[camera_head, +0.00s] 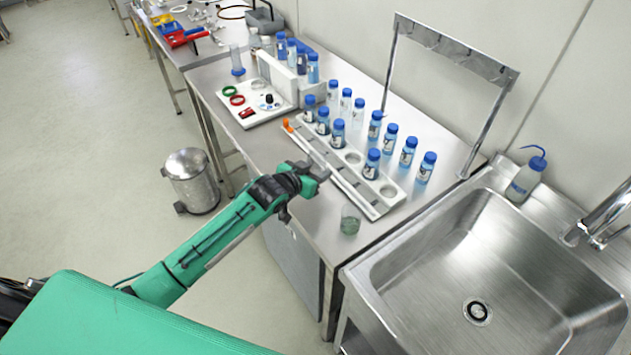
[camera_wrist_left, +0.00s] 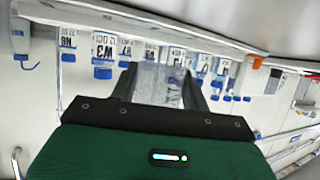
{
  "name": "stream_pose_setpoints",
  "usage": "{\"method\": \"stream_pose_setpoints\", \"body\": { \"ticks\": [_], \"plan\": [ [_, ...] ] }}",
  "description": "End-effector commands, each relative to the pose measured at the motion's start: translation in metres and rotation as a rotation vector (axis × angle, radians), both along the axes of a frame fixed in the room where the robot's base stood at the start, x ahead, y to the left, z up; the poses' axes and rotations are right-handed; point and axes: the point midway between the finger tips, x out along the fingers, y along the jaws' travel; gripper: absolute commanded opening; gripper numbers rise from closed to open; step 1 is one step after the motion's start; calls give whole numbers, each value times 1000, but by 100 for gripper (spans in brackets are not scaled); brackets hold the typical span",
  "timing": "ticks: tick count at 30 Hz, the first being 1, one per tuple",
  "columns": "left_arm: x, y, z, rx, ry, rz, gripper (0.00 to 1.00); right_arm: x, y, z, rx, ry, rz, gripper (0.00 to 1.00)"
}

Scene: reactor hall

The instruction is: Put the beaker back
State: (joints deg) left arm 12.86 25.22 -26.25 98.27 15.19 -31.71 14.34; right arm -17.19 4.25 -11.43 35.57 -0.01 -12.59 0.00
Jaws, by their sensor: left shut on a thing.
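My left gripper (camera_head: 318,172) is over the bench at the front edge of the white bottle rack (camera_head: 350,187). It is shut on a clear glass thing, which looks like the beaker (camera_wrist_left: 158,83), seen between the fingers in the left wrist view. In the head view I cannot make the held glass out clearly. Another small glass vessel (camera_head: 350,220) with a greenish tint stands on the bench near the rack's right end. My right gripper is not in view.
Blue-capped bottles (camera_head: 372,163) stand in the rack and behind it, close to my gripper. A steel sink (camera_head: 450,260) is at the right, with a wash bottle (camera_head: 526,180) behind it. A white tray (camera_head: 257,112) lies farther left. A bin (camera_head: 190,178) stands on the floor.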

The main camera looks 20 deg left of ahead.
Motion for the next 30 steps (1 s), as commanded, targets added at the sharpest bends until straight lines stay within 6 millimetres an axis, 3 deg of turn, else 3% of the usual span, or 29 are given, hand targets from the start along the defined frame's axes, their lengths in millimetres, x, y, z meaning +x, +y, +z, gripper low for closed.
{"method": "stream_pose_setpoints", "body": {
  "ticks": [15, 27, 28, 30],
  "plan": [
    [0, 0, -58, -1, 0, 0, 22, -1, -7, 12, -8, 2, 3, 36],
    [0, 0, -64, 0, -1, 0, 22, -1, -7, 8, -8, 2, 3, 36],
    [0, 0, -62, 0, -1, 0, 53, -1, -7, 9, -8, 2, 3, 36],
    [0, 0, -62, 0, -1, 0, 66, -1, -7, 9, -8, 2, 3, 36]
  ]
}}
